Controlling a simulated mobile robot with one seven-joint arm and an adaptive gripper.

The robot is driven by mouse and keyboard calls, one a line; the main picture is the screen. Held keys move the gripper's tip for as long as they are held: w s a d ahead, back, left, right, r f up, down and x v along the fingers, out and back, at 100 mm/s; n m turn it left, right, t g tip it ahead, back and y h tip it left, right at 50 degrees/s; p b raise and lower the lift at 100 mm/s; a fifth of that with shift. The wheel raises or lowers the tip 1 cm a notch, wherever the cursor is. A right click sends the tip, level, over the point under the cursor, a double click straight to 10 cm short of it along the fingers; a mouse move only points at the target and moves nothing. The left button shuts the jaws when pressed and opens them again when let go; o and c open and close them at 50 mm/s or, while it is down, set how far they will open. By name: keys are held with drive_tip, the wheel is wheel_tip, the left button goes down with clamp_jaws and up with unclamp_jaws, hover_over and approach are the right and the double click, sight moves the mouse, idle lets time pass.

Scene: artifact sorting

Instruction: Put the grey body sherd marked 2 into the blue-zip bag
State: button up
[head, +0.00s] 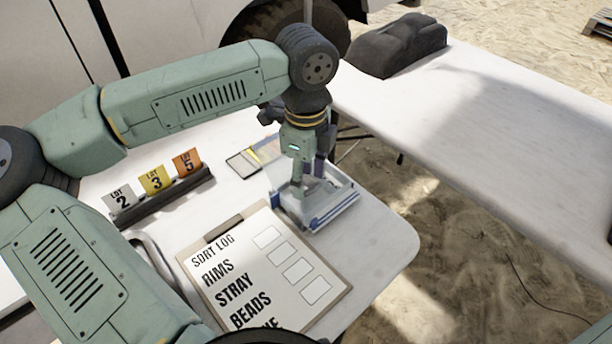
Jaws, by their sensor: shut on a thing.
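The blue-zip bag (335,212) is a clear, box-like bag with a blue zip strip along its front edge, on the white table near its right end. My gripper (306,192) points down at the bag, its fingertips within the bag's outline. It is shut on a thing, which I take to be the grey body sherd. The sherd itself is hidden or too small to make out between the fingers and the clear plastic. I cannot tell whether it touches the bag's floor.
A sort log clipboard (225,285) lies in front of the bag. A dark rack (165,202) holds grey, yellow and orange lot tags marked 2, 3 and 5. A flat card (240,163) lies behind the bag. A second table (500,125) carries a dark bag (398,45).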

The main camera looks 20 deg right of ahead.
idle(0.4)
drive_tip(key=o, duration=1.1)
